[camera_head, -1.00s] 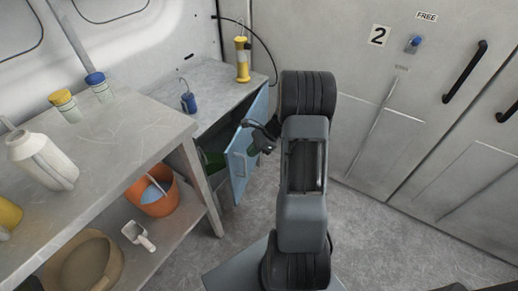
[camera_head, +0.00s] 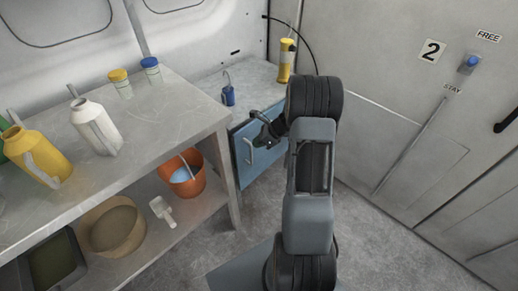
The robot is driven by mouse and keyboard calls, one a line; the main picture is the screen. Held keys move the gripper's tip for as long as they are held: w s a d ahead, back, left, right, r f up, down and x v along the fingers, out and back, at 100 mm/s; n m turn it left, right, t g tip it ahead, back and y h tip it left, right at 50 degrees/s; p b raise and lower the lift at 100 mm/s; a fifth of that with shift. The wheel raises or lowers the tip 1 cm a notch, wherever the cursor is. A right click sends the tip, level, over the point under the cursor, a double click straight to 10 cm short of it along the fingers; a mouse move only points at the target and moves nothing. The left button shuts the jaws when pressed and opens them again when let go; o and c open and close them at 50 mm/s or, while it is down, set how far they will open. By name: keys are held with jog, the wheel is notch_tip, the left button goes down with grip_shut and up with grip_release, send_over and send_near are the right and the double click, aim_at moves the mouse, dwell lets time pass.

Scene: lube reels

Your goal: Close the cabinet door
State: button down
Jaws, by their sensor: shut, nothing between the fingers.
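The blue cabinet door (camera_head: 244,168) is under the grey worktop (camera_head: 252,88), left of my arm. It lies about flush with the cabinet front, and no dark opening shows at its visible edge. Its pale handle (camera_head: 247,152) is on the left part of the door. My gripper (camera_head: 262,142) is shut and empty in front of the door's upper part, close to it. I cannot tell whether the gripper touches the door. My arm hides the door's right side.
A metal shelf table (camera_head: 165,120) with several bottles stands at the left. Its lower shelf holds an orange bucket (camera_head: 187,177), a scoop (camera_head: 163,211) and a tan basin (camera_head: 113,229). A yellow canister (camera_head: 285,62) stands on the worktop. Floor (camera_head: 375,235) is clear at right.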

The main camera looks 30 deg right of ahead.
aim_at(251, 138)
jog(key=w, duration=0.1)
jog(key=w+a+m, duration=0.1)
jog(key=w, duration=0.1)
jog(key=shift+t, duration=0.3)
jog(key=shift+a, duration=0.15)
jog(key=shift+r, duration=0.1)
jog(key=f+p+v, duration=0.1)
jog(key=v, duration=0.5)
jog(key=s+d+p+v, duration=0.1)
jog(key=v, duration=0.6)
jog(key=shift+s+d+f+p, duration=0.15)
jog(key=shift+d+f+p, duration=0.15)
jog(key=shift+d, duration=0.15)
